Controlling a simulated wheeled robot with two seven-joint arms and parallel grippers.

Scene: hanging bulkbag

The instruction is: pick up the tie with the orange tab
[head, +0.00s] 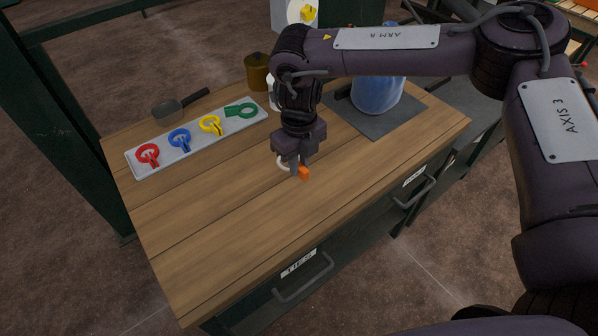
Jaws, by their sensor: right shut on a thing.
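The tie with the orange tab (304,174) is at my right gripper (295,170), over the middle of the wooden table. Its orange tab shows just right of the fingertips, and a pale loop (282,163) shows on their left. My right gripper points down and is shut on the tie. The fingers hide the middle of the tie, and I cannot tell whether it still touches the table top. My left gripper is not in view.
A scoop (168,109), a brown pot (257,72) and a blue container (378,94) on a dark mat (373,126) stand toward the back. The table's (215,245) front is clear.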

